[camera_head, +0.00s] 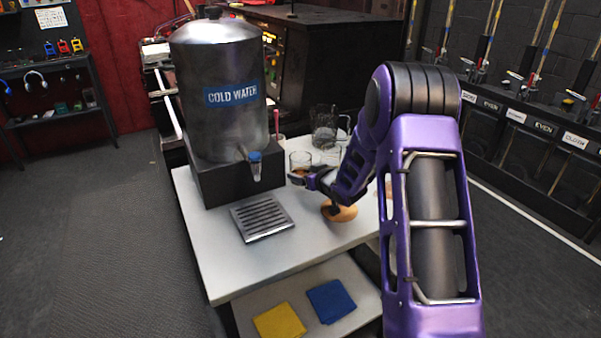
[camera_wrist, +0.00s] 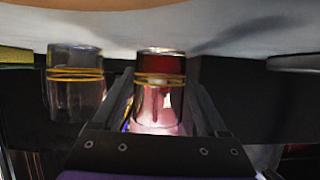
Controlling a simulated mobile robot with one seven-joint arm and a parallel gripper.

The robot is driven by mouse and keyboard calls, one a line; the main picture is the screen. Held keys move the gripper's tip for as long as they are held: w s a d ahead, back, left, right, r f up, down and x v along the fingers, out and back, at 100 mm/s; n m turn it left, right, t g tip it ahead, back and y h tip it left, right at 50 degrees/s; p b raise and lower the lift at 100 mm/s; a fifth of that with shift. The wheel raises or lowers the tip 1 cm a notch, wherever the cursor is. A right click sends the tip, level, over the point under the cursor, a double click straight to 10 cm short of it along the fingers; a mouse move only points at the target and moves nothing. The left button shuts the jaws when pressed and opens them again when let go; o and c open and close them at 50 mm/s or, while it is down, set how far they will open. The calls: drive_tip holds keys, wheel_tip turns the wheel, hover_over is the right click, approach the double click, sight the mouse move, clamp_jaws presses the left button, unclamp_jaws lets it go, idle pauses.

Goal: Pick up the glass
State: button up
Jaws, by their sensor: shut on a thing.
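A clear glass (camera_head: 300,158) stands at the end of my gripper (camera_head: 303,176) above the white table. In the wrist view the glass (camera_wrist: 160,68) sits between the two dark fingers of my gripper (camera_wrist: 160,90), with yellow bands around it and a reddish tint showing through. My gripper is shut on this glass. Its lower part is hidden by the gripper in the head view. A second clear glass (camera_wrist: 76,88) with similar bands is beside it in the wrist view, apart from the fingers. I cannot tell whether the held glass touches the table.
A steel cold water dispenser (camera_head: 216,95) on a dark base is left of my gripper, with a drip tray (camera_head: 262,218) in front. A glass pitcher (camera_head: 325,125) stands behind. A round wooden piece (camera_head: 340,212) lies under my arm. The table's front left is clear.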

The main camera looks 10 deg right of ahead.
drive_tip(key=c, duration=0.3)
drive_tip(key=shift+r, duration=0.15)
drive_tip(key=shift+r+p, duration=2.2)
drive_tip(key=shift+r, duration=6.65)
